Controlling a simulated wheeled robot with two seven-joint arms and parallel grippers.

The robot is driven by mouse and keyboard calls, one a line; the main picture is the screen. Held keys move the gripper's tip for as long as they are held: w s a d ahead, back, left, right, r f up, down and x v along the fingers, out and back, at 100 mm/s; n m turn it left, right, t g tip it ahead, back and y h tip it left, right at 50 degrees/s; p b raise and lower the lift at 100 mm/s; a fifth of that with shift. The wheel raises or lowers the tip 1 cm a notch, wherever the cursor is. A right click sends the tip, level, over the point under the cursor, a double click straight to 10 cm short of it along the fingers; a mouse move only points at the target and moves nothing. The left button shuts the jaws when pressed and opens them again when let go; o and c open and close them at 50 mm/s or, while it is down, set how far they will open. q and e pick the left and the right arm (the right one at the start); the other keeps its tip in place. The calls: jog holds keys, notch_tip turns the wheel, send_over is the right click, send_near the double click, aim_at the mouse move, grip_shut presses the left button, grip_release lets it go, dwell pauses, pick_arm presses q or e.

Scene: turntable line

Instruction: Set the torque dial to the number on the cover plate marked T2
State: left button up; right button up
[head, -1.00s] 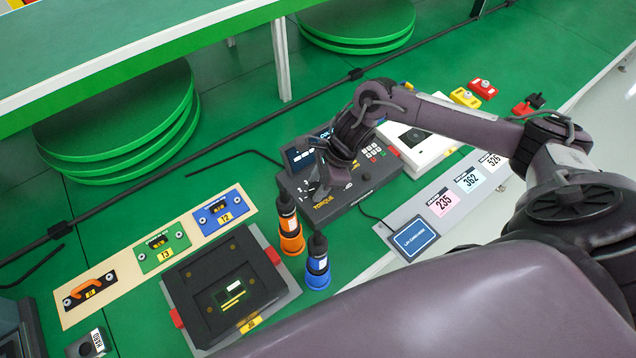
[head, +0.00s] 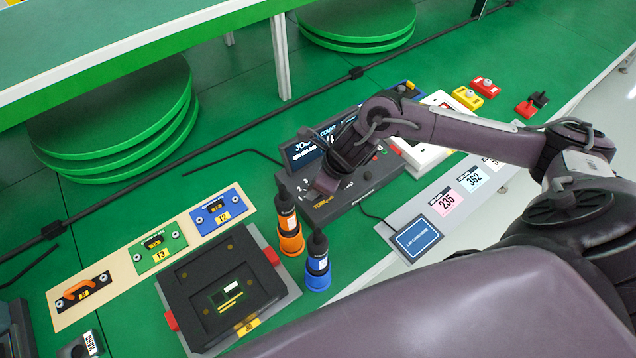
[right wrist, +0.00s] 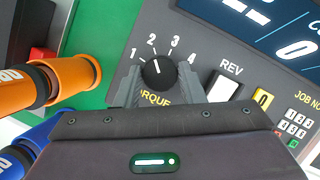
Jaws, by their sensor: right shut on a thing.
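The blue cover plate marked T2 (head: 218,211) lies at the right end of a beige strip in the head view; its small number is too fine to read. The dark torque console (head: 352,197) stands right of it. The black torque dial (right wrist: 158,73) shows in the right wrist view with marks 1 to 4, its white pointer up and slightly left, about at 2. My right gripper (right wrist: 160,85) is shut on the dial, one finger on each side. In the head view my right gripper (head: 324,184) hides the dial. My left gripper is not in view.
An orange driver (head: 290,228) and a blue driver (head: 318,265) stand close to the console's front left. A black fixture (head: 200,270) lies left of them. Cards (head: 447,202) lie to the right. A green shelf (head: 150,50) overhangs the back.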

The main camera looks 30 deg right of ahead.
dwell(0.3)
jog(key=o, duration=1)
jog(key=v, duration=0.8)
jog(key=shift+s+b, duration=0.1)
jog(key=shift+b, duration=0.25)
jog(key=shift+f, duration=0.1)
